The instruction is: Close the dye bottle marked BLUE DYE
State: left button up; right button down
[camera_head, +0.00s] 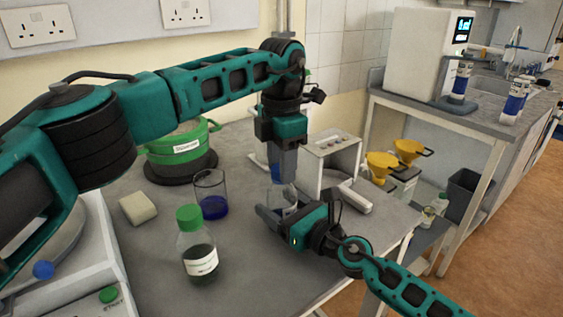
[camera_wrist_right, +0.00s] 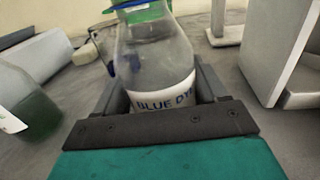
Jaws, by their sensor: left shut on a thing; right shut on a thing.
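The clear dye bottle (camera_wrist_right: 158,65) marked BLUE DYE stands upright between the fingers of my right gripper (camera_wrist_right: 165,88) in the right wrist view. In the head view the bottle (camera_head: 283,196) is partly hidden by the grippers. My right gripper (camera_head: 277,207) is shut on it from the side. A blue cap edge (camera_wrist_right: 133,4) shows at the bottle's top; I cannot tell whether it is seated. My left gripper (camera_head: 284,172) points down directly above the bottle and is shut on the cap, which its fingers mostly hide in the head view.
A green-capped bottle (camera_head: 198,250) and a beaker with blue liquid (camera_head: 211,200) stand left of the grippers. A pale block (camera_head: 138,208) and a green tub (camera_head: 180,150) lie beyond. A white stand (camera_head: 333,160) is close on the right. The table's front middle is clear.

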pick_arm(q)
jog(key=m, duration=0.3)
jog(key=shift+m, duration=0.4)
jog(key=m, duration=0.5)
jog(key=o, duration=1.2)
jog(key=shift+c, duration=0.2)
jog(key=shift+r, duration=2.25)
jog(key=shift+c, duration=0.4)
